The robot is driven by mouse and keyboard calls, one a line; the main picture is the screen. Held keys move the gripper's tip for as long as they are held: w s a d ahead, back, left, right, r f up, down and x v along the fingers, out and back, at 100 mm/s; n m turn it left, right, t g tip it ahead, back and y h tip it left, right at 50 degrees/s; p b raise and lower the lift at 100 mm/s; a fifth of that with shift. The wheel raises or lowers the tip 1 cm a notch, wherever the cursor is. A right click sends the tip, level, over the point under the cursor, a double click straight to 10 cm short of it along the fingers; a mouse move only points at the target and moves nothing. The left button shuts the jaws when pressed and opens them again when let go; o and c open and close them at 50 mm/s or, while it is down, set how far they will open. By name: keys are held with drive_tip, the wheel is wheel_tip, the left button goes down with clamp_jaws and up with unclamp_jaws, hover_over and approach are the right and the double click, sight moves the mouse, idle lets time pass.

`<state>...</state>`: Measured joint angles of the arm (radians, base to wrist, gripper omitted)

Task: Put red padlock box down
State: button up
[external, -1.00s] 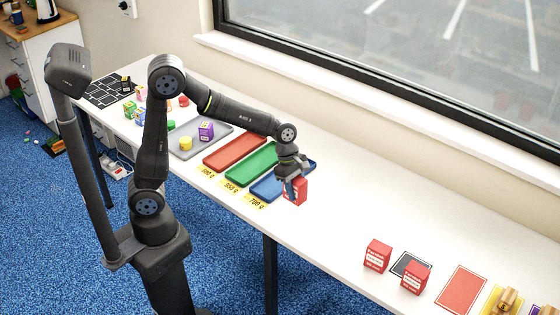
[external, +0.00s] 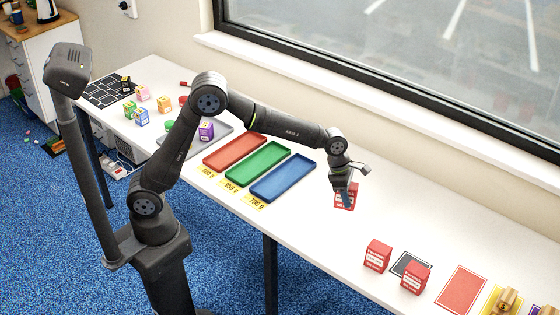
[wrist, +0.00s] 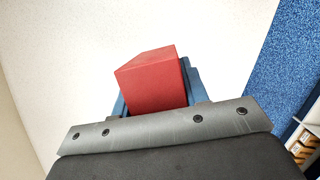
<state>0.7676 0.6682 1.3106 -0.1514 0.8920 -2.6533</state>
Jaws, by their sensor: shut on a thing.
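My gripper (external: 345,188) is shut on a red padlock box (external: 344,202), which hangs below the wrist over the white table, right of the blue tray. In the wrist view the red box (wrist: 150,82) sits between the blue fingers. Whether it touches the table is hard to tell. Two similar red boxes with white labels stand further right: one (external: 377,256) on the white surface and one (external: 415,279) at the edge of a black mat (external: 408,262). A red mat (external: 461,289) lies right of them.
Red (external: 234,153), green (external: 258,163) and blue (external: 284,178) trays lie left of my gripper with yellow weight labels in front. Brass-coloured items (external: 505,299) stand at the far right. The table (external: 310,228) is clear between the blue tray and the red boxes.

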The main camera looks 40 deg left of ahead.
drive_tip(key=w+a+f, duration=0.1)
drive_tip(key=w, duration=0.1)
drive_tip(key=w+a+f, duration=0.1)
drive_tip(key=w+f, duration=0.1)
drive_tip(key=w, duration=0.1)
drive_tip(key=w+a+f, duration=0.1)
drive_tip(key=w+f, duration=0.1)
drive_tip(key=w, duration=0.1)
drive_tip(key=shift+w+a+f, duration=0.1)
drive_tip(key=shift+w+f, duration=0.05)
drive_tip(key=shift+f, duration=2)
drive_tip(key=o, duration=1)
drive_tip(key=shift+f, duration=0.15)
drive_tip(key=shift+o, duration=0.4)
drive_tip(key=shift+r, duration=0.5)
drive_tip(key=v, duration=1.1)
